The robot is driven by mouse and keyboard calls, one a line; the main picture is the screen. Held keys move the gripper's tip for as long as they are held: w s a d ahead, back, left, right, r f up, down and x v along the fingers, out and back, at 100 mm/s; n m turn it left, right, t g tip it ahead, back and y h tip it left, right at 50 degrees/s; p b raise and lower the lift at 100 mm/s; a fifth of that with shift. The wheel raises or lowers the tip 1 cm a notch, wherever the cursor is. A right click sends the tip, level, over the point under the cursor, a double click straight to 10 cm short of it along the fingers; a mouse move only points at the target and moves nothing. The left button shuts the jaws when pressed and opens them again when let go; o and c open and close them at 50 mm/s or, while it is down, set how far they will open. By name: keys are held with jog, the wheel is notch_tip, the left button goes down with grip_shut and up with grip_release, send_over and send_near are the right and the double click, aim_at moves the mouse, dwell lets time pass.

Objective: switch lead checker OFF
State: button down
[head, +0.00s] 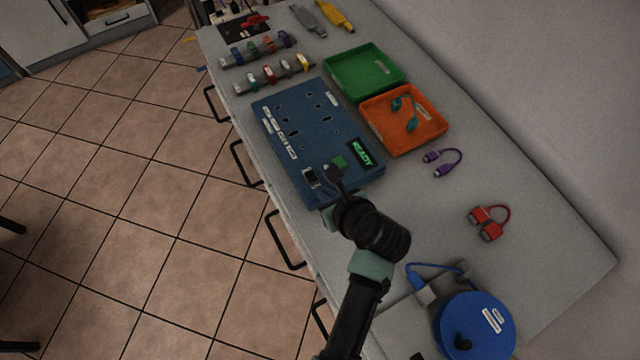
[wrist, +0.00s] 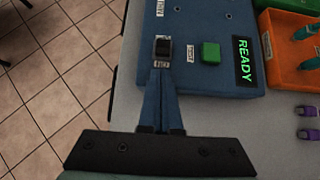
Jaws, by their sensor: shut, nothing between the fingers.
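The lead checker is a blue box (head: 285,140) on the grey bench, with labelled slots on top. Its green display reads READY (wrist: 244,59). A green button (wrist: 210,52) sits left of the display. A black rocker switch (wrist: 163,48) in a light frame is left of the button, and it shows in the head view (head: 311,176). My gripper (wrist: 161,75) is shut and empty, its fingertips at the near edge of the switch in the wrist view. I cannot tell whether they touch it. A small label near the tips is partly covered.
An orange tray (head: 372,137) with a teal cable and a green tray (head: 335,87) stand beside the box. A purple cable (head: 443,162), a red cable (head: 490,222) and a blue reel (head: 475,325) lie on the bench. Racked cables (head: 265,50) are at the far end.

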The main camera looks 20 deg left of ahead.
aim_at(311, 176)
jog(key=shift+w+a, duration=0.6)
jog(key=shift+a, duration=0.1)
jog(key=p, duration=0.2)
jog(key=a+r+p, duration=0.1)
jog(key=p, duration=0.1)
jog(key=shift+w+r+g+h+p, duration=0.15)
jog(key=shift+w+g+h+p, duration=0.15)
jog(key=shift+g+h, duration=0.1)
jog(key=shift+d+f+b, duration=0.1)
jog(key=shift+f+b, duration=0.4)
jog(key=shift+r+p, duration=0.25)
jog(key=shift+p, duration=0.05)
jog(key=shift+r+p, duration=0.6)
jog(key=shift+p, duration=0.25)
jog(key=shift+d, duration=0.1)
